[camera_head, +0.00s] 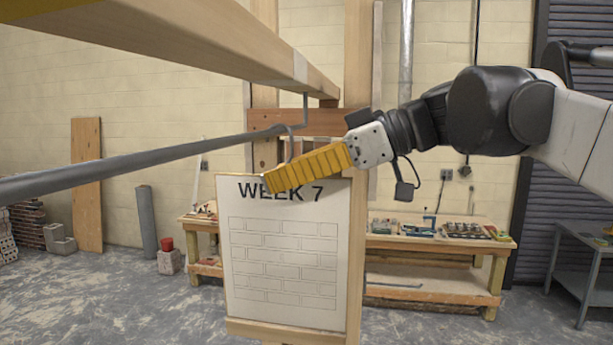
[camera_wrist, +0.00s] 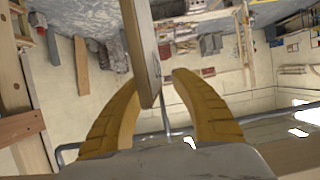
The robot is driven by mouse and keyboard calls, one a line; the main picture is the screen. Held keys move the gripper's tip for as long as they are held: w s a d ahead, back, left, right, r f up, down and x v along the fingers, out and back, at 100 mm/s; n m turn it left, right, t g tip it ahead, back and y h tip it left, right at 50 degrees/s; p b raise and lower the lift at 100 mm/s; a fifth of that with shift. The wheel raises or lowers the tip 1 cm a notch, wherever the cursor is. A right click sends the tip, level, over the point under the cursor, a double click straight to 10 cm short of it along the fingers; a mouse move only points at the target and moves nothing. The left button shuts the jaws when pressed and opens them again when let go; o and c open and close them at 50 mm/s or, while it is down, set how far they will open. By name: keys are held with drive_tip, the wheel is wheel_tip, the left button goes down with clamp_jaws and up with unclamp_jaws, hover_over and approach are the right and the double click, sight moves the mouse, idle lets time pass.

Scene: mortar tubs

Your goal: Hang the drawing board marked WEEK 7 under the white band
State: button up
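The WEEK 7 drawing board (camera_head: 285,245) is upright in the head view, brick grid facing me. A thin hook (camera_head: 291,150) reaches from the grey rail (camera_head: 150,158) down toward its top edge; my gripper hides where they meet. The white band (camera_head: 300,66) is on the wooden beam above, slightly right of the hook. My gripper (camera_head: 268,180) is at the board's top edge, covering part of the lettering. In the wrist view the board (camera_wrist: 141,50) is edge-on between my fingers (camera_wrist: 154,82), with a gap at the right finger. They look open around it.
The wooden beam (camera_head: 180,35) and rail run overhead from the left. A wooden post (camera_head: 357,60) stands behind the board. A workbench (camera_head: 440,245) with tools is farther back, and a grey metal table (camera_head: 585,255) is at right.

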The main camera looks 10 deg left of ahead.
drive_tip(key=w+v, duration=0.1)
drive_tip(key=v, duration=1)
drive_tip(key=s+d+f+m+t+h+b, duration=0.2)
drive_tip(key=f+b, duration=0.9)
drive_tip(key=f, duration=1.4)
drive_tip(key=s+d+f+m+t+h+b, duration=0.2)
drive_tip(key=s+d+f+m+h+b, duration=0.4)
drive_tip(key=f, duration=2)
drive_tip(key=s+d+f+m+t+h+b, duration=0.2)
drive_tip(key=d+f+m+b, duration=0.7)
drive_tip(key=f+b, duration=0.9)
wheel_tip(320, 180, down, 8)
drive_tip(key=s+d+h, duration=0.2)
drive_tip(key=h, duration=0.1)
drive_tip(key=shift+f+h, duration=0.2)
drive_tip(key=shift+h, duration=0.1)
drive_tip(key=shift+s, duration=0.1)
